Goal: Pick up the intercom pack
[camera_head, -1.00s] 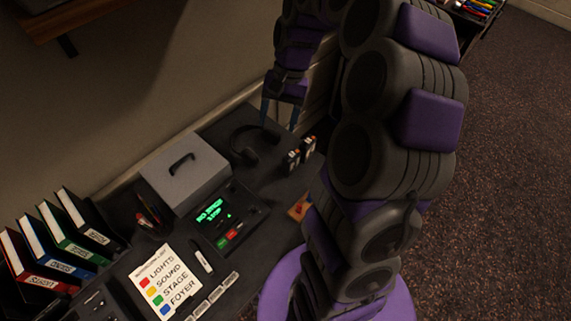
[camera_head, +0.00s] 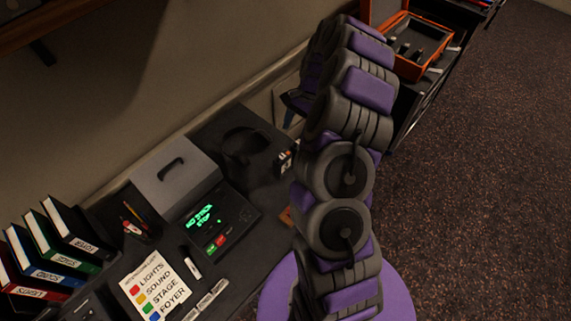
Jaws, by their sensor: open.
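My gripper (camera_head: 292,104) is at the far end of my arm, beyond the desk's right end near the wall. It is mostly hidden behind my own arm links, and one dark finger shows. It looks empty. No object is clearly marked as the intercom pack. Small dark upright packs with white and orange labels (camera_head: 284,162) stand at the desk's right edge, partly hidden by my arm. A black headset (camera_head: 240,146) lies to their left. My gripper is above and beyond the packs in the picture, apart from them.
The dark desk (camera_head: 255,232) also holds a grey box (camera_head: 172,182), a black console with green text (camera_head: 213,220), a pen holder (camera_head: 139,220), a colour-labelled card (camera_head: 155,285) and several binders (camera_head: 62,242). An open orange case (camera_head: 412,48) stands at the back right. Carpet is clear at right.

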